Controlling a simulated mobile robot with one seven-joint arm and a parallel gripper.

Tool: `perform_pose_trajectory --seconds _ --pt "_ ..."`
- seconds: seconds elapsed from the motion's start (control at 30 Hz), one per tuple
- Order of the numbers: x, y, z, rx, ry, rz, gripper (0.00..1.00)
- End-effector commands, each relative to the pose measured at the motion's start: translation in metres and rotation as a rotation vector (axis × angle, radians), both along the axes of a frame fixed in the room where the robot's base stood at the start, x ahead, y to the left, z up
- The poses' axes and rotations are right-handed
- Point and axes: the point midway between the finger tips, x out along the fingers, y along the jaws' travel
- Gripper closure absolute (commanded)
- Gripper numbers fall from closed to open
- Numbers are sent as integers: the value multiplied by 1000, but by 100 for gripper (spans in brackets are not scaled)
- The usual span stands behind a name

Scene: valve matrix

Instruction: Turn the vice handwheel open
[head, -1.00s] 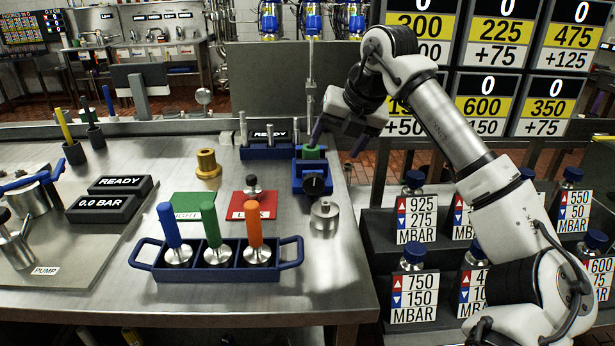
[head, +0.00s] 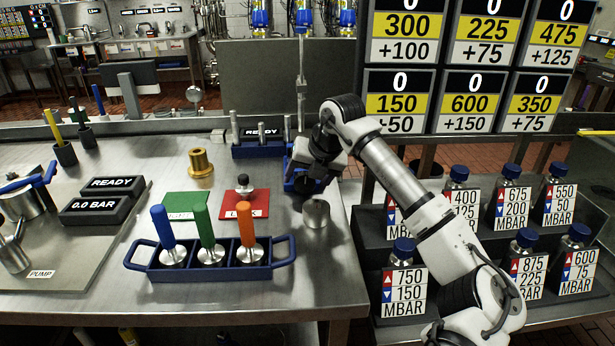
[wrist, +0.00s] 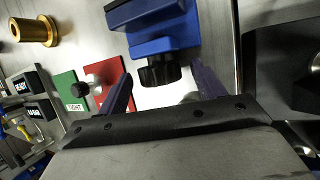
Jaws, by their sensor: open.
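The blue vice (wrist: 163,38) is at the top of the wrist view, with its dark ribbed handwheel (wrist: 160,73) facing my gripper. My gripper (wrist: 164,80) is open, with one purple finger on each side of the handwheel. I cannot tell whether the fingers touch it. In the head view my gripper (head: 308,186) is low over the vice (head: 289,172) and hides most of it and the handwheel.
A metal cylinder (head: 316,214) stands just in front of the gripper. A red mat (head: 246,207) with a black-knobbed piece, a green mat (head: 187,205) and a blue rack (head: 212,272) of coloured handles lie left. A brass flanged part (head: 200,163) stands farther back.

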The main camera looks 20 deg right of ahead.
Motion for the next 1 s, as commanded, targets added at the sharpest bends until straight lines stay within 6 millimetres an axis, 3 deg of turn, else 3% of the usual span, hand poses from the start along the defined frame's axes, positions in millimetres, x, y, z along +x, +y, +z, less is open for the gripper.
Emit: perform_pose_trajectory --seconds 0.1,0.47,0.77,1.0 --pt "0 0 0 0 0 0 32" --pt "0 0 0 0 0 0 77" --pt "0 1 0 -43 12 1 77" --pt "1 4 -1 -185 50 1 77"
